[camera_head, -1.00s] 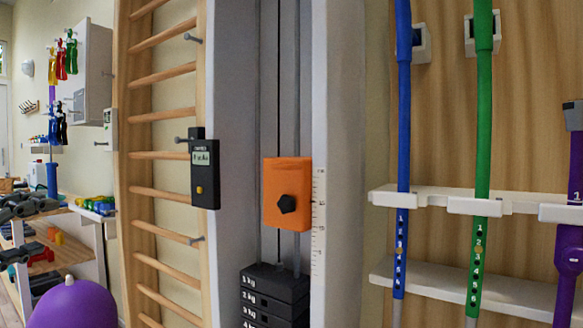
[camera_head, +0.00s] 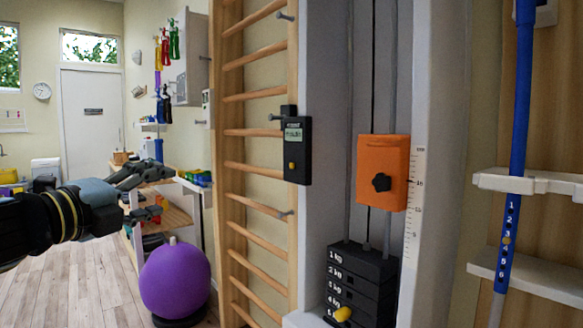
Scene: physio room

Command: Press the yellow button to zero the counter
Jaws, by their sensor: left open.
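The counter (camera_head: 297,151) is a black box with a small grey-green display near its top. It hangs on the right post of the wooden wall bars, in the middle of the view. Its yellow button (camera_head: 292,166) is a small spot below the display, on the front face. My left gripper (camera_head: 150,172) reaches in from the left with its fingers pointing right. My right gripper is out of view.
Wall bars (camera_head: 255,163) stand behind the counter. To its right are an orange block (camera_head: 383,172) and a black weight stack (camera_head: 360,285). A purple ball (camera_head: 176,278) sits on the floor below my left gripper. Wooden floor (camera_head: 80,285) is clear at lower left.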

